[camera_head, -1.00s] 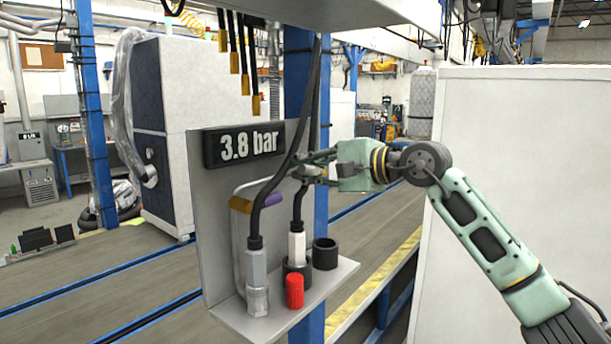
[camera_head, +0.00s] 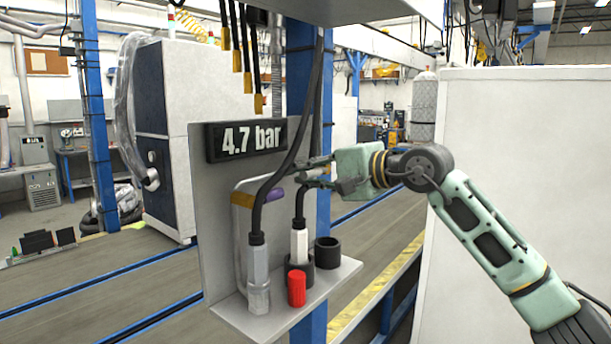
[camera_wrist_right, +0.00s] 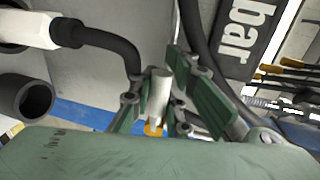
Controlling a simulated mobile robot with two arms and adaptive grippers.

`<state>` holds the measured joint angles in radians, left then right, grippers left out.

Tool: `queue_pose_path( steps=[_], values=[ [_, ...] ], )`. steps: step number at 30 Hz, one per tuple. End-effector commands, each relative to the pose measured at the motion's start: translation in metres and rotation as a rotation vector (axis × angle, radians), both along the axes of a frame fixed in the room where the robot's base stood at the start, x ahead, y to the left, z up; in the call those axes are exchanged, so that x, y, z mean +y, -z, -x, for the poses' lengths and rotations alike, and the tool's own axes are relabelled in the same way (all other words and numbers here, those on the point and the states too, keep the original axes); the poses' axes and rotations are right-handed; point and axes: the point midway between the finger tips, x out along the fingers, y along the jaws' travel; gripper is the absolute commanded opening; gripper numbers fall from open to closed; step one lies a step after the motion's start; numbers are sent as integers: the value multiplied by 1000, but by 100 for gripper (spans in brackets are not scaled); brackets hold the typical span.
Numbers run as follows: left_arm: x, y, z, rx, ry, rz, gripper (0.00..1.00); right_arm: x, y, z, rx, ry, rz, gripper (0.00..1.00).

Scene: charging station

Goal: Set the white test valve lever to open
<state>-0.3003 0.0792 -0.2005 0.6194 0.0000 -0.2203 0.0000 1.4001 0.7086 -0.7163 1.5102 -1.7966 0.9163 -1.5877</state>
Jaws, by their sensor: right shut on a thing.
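My right gripper (camera_head: 318,172) is in front of the grey panel (camera_head: 215,185), above the white connector (camera_head: 299,243) and beside its black hose. In the right wrist view, my right gripper (camera_wrist_right: 160,100) has its green fingers on either side of a pale, rod-like piece with a yellow-orange end, which I take for the white test valve lever (camera_wrist_right: 160,90). The gripper is shut on it. In the head view the lever cannot be made out behind the fingers. The display (camera_head: 247,139) reads 4.7 bar. My left gripper is not in view.
The panel's shelf (camera_head: 333,277) carries a grey connector (camera_head: 258,272) with a black hose, a red cap (camera_head: 297,288) and a black open socket (camera_head: 327,252). A blue post (camera_head: 323,210) stands behind. A large white cabinet (camera_head: 530,170) is at the right.

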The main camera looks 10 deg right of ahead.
Motion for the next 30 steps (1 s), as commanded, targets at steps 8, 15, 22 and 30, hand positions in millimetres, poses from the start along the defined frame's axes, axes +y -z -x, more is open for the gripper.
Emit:
queue_pose_path(
  steps=[8, 15, 22, 30],
  values=[
    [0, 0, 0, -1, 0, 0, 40, 0, 5, 0, 9, -2, 6, 33],
    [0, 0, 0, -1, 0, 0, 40, 0, 3, 0, 5, -1, 4, 35],
    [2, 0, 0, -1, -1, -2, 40, -9, -1, 10, 2, 1, 3, 35],
    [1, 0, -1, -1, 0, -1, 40, -43, -11, 53, 4, 3, 5, 35]
  ],
)
